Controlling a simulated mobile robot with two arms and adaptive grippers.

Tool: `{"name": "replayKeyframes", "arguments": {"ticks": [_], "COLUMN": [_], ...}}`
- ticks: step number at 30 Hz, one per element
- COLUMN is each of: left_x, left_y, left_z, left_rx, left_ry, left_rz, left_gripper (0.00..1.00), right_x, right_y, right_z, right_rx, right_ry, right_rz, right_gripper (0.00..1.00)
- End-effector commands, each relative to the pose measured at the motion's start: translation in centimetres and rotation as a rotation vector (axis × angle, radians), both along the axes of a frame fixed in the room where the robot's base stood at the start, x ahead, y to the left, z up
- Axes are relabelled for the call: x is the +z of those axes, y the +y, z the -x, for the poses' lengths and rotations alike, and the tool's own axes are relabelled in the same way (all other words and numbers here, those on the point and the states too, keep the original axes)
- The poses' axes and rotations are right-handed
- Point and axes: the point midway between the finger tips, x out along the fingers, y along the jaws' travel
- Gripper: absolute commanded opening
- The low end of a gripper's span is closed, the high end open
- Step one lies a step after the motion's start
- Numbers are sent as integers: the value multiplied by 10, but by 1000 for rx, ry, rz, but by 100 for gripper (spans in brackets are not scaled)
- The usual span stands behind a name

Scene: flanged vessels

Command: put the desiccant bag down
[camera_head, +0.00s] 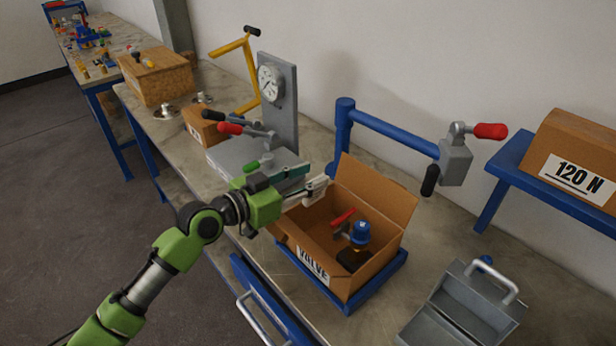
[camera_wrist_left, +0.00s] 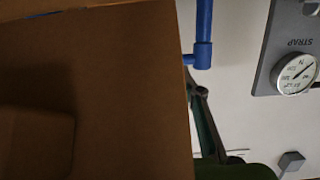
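My left gripper (camera_head: 316,183) reaches in from the left, at the upper left rim of the open cardboard box marked VALVE (camera_head: 382,272). A small pale piece shows at its fingertips; I cannot tell whether it is the desiccant bag or part of the gripper. Inside the box are a valve with a blue cap (camera_head: 360,232) and red handle, and a dark item (camera_head: 353,259) beneath it. No bag can be made out for certain. In the left wrist view, brown cardboard (camera_wrist_left: 110,70) fills the left side, and a dark green finger (camera_wrist_left: 208,125) shows beside it.
The box sits in a blue tray (camera_head: 372,290). A grey clamp with a red handle (camera_head: 455,157) hangs on a blue post to the right. A grey toolbox (camera_head: 465,305) stands at front right, and a gauge stand (camera_head: 279,95) behind the gripper.

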Motion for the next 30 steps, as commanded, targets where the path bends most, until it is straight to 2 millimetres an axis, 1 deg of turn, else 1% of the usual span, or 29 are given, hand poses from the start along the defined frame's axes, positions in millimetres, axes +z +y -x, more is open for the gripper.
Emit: {"name": "replayKeyframes", "arguments": {"ticks": [5, 9, 10, 11, 18, 21, 25, 30], "left_x": [5, 19, 10, 10, 17, 21, 25, 29], "left_y": [0, 0, 8, 13, 52, 64, 76, 83], "left_z": [0, 0, 6, 11, 51, 64, 75, 83], "left_rx": [0, 0, 2, 2, 1, -1, 1, 0], "left_ry": [0, 0, 1, 0, -1, 0, 0, 0], "left_rz": [0, 0, -4, -4, -7, -6, -3, -1], "left_gripper": [35, 35, 35, 35, 35, 35, 35, 35], "right_x": [5, 20, 10, 6, -10, -15, -20, -22], "right_y": [0, 0, 0, 0, 1, 1, 2, 2], "right_z": [0, 0, 0, 1, 1, 1, 1, 0], "right_rx": [0, 0, 0, 0, 0, 0, -1, 0], "right_ry": [0, 0, 0, 0, 0, 0, -1, 0], "right_rz": [0, 0, 0, 0, -1, -1, -2, -3], "right_gripper": [40, 40, 40, 40, 40, 40, 40, 40]}}
